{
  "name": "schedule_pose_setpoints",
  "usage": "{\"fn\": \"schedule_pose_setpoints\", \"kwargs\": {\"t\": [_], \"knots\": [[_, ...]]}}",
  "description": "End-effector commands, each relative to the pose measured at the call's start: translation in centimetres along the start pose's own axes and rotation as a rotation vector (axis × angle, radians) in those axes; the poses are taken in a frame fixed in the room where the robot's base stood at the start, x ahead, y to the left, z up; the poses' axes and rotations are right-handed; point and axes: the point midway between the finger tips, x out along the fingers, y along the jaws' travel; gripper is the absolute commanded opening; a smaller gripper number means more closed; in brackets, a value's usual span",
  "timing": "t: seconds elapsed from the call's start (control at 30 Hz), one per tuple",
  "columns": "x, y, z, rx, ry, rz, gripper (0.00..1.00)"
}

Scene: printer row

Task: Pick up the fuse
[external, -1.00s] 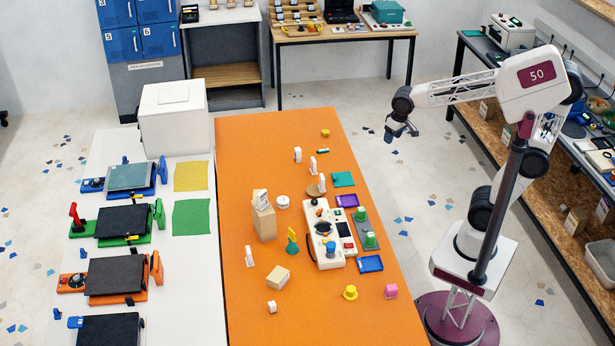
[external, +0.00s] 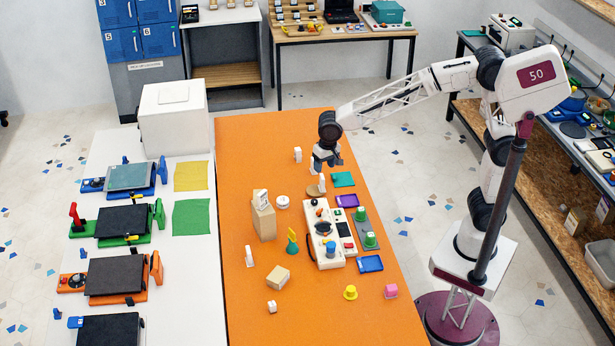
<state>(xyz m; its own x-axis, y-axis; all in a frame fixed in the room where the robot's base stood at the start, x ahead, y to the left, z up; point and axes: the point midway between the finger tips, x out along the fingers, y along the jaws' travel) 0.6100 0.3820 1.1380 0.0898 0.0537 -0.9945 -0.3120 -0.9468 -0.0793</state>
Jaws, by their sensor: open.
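My gripper (external: 328,167) is open and hangs over the far part of the orange table (external: 255,140), fingers pointing down. I see nothing between its fingers. No piece is clearly recognisable as the fuse at this size. A small green cylinder seen earlier at the far end, possibly the fuse, is now hidden behind my gripper and wrist. A white upright piece (external: 322,183) stands just below the gripper in the picture, and another (external: 297,154) stands to its left. Whether the fingers touch anything cannot be told.
The table's far left is clear.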

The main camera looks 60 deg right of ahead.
Motion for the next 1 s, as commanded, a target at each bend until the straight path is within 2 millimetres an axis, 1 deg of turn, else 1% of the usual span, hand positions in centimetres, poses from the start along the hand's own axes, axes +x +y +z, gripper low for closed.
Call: {"fn": "schedule_pose_setpoints", "kwargs": {"t": [0.03, 0.07, 0.1, 0.27, 0.3, 0.47, 0.6, 0.77, 0.9, 0.97, 1.0], "knots": [[0.8, -1.9, 0.3, 0.004, -0.006, 0.004, 0.57], [1.2, -2.9, 0.6, 0.009, -0.008, 0.005, 0.57], [1.8, -4.3, 0.9, 0.016, -0.011, 0.007, 0.57], [4.0, -9.7, 2.3, 0.045, -0.022, 0.014, 0.57], [4.6, -11.0, 2.8, 0.052, -0.024, 0.015, 0.57], [7.2, -16.3, 5.0, 0.082, -0.034, 0.024, 0.57], [9.7, -20.8, 7.4, 0.107, -0.041, 0.034, 0.57], [12.7, -25.6, 10.6, 0.136, -0.048, 0.044, 0.57], [15.5, -29.7, 13.9, 0.161, -0.052, 0.055, 0.57], [16.7, -31.4, 15.4, 0.172, -0.054, 0.059, 0.57], [17.6, -32.4, 16.5, 0.179, -0.055, 0.062, 0.57]]}}
